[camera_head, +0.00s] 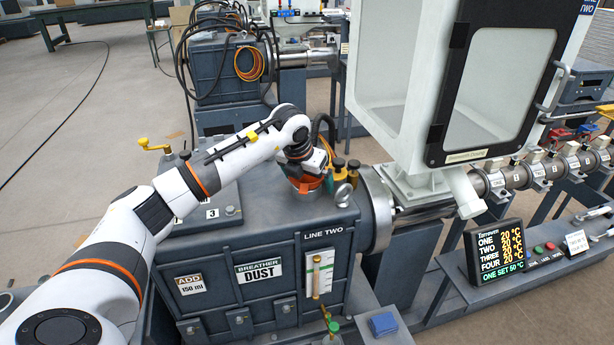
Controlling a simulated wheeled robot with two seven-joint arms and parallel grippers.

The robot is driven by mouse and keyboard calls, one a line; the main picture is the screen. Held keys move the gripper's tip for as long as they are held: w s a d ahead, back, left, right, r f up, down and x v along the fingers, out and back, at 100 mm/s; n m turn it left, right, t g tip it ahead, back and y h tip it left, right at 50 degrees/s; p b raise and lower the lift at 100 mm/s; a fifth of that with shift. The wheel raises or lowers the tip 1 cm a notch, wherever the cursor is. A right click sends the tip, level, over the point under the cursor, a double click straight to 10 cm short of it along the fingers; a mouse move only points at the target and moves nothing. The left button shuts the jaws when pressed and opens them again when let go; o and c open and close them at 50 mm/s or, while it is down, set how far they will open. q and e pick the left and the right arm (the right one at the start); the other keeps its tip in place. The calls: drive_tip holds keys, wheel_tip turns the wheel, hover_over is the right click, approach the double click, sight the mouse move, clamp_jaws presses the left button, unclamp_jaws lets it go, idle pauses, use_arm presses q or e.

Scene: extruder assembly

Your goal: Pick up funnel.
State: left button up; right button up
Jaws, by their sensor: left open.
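The funnel (306,184) looks like an orange rim on top of the dark grey gearbox housing, near its right end. Only part of it shows, because my left gripper covers it from above. My left arm reaches in from the left across the housing. My left gripper (316,166) is open and points down right at the funnel. Its fingertips are small and partly hidden, so I cannot tell whether they touch the rim. My right gripper is not in view.
A large white hopper (397,90) stands to the right. A temperature display (497,252) and a blue block (382,324) are in front.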

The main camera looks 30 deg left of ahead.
use_arm(q)
drive_tip(key=shift+f, duration=0.1)
drive_tip(key=shift+c, duration=0.3)
drive_tip(key=c, duration=0.9)
drive_tip(key=shift+o, duration=0.2)
